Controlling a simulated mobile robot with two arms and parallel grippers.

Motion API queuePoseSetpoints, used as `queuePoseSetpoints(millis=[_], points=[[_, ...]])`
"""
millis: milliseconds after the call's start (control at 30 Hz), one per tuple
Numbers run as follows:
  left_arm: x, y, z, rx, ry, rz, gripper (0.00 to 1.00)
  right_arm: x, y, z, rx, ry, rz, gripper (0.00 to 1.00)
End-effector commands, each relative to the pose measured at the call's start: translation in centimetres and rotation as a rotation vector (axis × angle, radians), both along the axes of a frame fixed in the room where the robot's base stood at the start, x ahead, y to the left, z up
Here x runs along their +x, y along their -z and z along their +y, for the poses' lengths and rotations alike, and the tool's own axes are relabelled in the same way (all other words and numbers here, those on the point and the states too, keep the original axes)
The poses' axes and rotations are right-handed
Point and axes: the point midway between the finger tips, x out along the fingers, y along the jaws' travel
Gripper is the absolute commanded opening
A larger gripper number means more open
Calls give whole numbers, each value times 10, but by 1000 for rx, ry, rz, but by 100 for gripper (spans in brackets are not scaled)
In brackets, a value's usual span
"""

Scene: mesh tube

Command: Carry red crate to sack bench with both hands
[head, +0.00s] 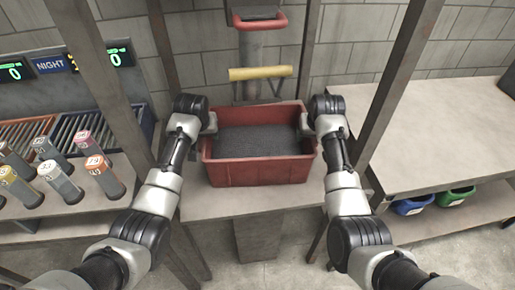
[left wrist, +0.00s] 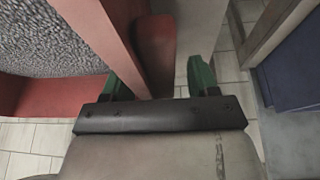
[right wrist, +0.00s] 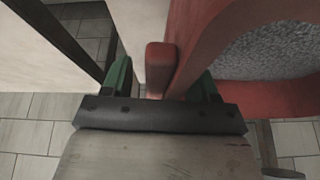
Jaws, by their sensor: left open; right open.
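The red crate (head: 260,172) stands level on a table (head: 200,205) between my two arms, with dark grey grainy material (head: 258,140) inside. My left gripper (head: 211,124) is at the crate's left end. In the left wrist view its green fingers (left wrist: 158,80) are open, with a red handle (left wrist: 155,45) between them. My right gripper (head: 306,124) is at the right end. In the right wrist view its green fingers (right wrist: 163,82) are open on either side of a red handle (right wrist: 160,65). I cannot tell which surface is the sack bench.
A wide bench (head: 450,130) stands at the right, with a blue bin (head: 412,205) and a green bin (head: 455,196) below. Several labelled tubes (head: 58,180) stand at the left. Upright posts (head: 392,90) flank the crate. A yellow bar (head: 260,73) is behind it.

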Motion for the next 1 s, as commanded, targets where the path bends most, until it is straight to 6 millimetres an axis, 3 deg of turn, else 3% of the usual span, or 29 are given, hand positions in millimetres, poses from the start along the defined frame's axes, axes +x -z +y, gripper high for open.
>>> queuePoseSetpoints(millis=[167, 533, 1000], points=[[0, 0, 0, 0, 0, 0, 58, 0, 0, 0, 0, 0, 0, 58], [0, -1, 0, 0, 0, 0, 1, 0, 0, 0, 0, 0, 0, 1], [0, -1, 0, -1, -1, 0, 0, 0, 0, 0, 0, 1, 1, 0]])
